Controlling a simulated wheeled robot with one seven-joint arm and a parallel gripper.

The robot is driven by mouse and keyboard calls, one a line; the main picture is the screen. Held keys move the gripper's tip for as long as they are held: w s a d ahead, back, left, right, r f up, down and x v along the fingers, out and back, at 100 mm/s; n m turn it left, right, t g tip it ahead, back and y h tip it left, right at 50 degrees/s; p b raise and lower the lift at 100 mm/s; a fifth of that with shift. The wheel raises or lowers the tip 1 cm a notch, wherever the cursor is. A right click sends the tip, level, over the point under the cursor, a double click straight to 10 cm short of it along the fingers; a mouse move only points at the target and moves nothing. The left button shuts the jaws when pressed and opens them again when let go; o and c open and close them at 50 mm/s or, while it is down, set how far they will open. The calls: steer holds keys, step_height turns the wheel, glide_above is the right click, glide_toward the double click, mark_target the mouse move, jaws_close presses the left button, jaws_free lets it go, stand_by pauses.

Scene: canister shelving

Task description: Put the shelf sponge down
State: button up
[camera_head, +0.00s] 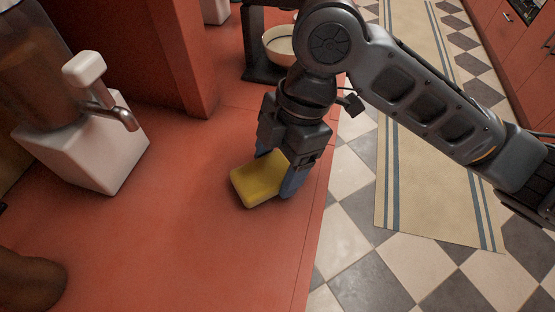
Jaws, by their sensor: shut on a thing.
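A white dispenser with a tap (95,150) stands at the left. A brown rounded object (28,282) is at the lower left. A bowl on a dark stand (279,42) is behind my gripper. The counter's front middle is clear. The counter edge drops to a checkered floor.

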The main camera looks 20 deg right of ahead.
steer(key=o, duration=1.4)
steer(key=shift+f, duration=0.1)
steer(key=v, duration=1.2)
steer(key=shift+p, duration=0.3)
